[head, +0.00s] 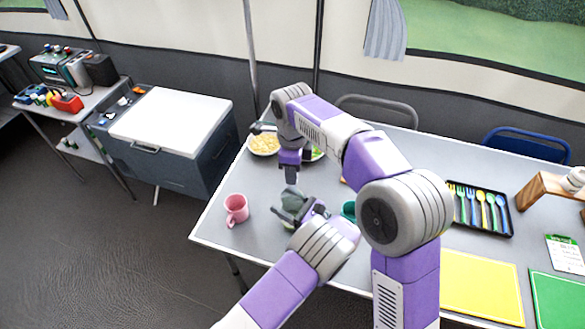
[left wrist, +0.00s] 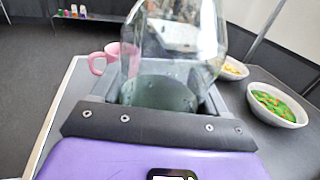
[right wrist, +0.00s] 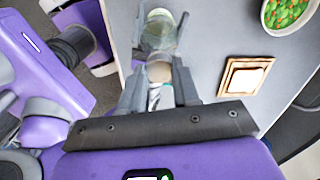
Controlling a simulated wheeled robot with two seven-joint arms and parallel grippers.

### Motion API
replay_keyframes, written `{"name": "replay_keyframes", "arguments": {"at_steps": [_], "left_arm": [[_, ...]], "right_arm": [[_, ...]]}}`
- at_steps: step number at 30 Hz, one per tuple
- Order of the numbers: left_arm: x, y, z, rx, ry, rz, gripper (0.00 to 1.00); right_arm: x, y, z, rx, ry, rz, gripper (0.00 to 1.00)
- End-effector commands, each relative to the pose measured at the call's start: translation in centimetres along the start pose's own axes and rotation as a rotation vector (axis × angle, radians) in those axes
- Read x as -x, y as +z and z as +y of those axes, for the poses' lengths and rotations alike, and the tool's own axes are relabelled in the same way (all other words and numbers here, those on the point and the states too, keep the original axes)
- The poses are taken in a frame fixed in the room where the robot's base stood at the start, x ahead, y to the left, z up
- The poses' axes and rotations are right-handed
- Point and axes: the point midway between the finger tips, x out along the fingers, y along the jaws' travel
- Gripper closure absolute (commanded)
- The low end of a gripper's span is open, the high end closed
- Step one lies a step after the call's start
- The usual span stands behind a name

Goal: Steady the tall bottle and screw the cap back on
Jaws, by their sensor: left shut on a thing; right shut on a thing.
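The tall bottle (left wrist: 175,60) is clear, greenish glass with a darker lower part, and fills the middle of the left wrist view. My left gripper (head: 297,208) is shut around it above the table's left part. In the right wrist view the bottle (right wrist: 160,32) lies just beyond my right gripper (right wrist: 158,85). That gripper points down above the bottle and is shut on a small beige, round piece, apparently the cap (right wrist: 160,71). The cap seems to meet the bottle's neck; whether it is seated or threaded cannot be told. The fingers hide part of it.
A pink mug (head: 236,209) stands left of the bottle, a teal cup (head: 348,210) right of it. Bowls of yellow food (head: 263,144) and vegetables (left wrist: 278,104) stand behind. A square wooden coaster (right wrist: 245,76) lies nearby. A cutlery tray (head: 480,209) is farther right.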

Motion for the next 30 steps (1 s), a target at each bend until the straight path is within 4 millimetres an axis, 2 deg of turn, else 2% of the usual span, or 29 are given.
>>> {"name": "replay_keyframes", "arguments": {"at_steps": [12, 21, 30], "left_arm": [[0.01, -0.04, 0.00, 0.000, 0.000, 0.001, 1.00], [-0.01, -0.02, 0.00, -0.001, 0.000, 0.000, 1.00], [-0.03, -0.02, 0.00, -0.001, 0.000, 0.000, 1.00]], "right_arm": [[-0.43, 0.13, 0.28, -0.824, 0.006, 0.014, 0.97], [-0.37, 0.05, 0.27, -1.035, 0.005, 0.011, 0.97], [-0.12, 0.04, 0.19, -1.059, 0.003, 0.003, 0.97]]}}
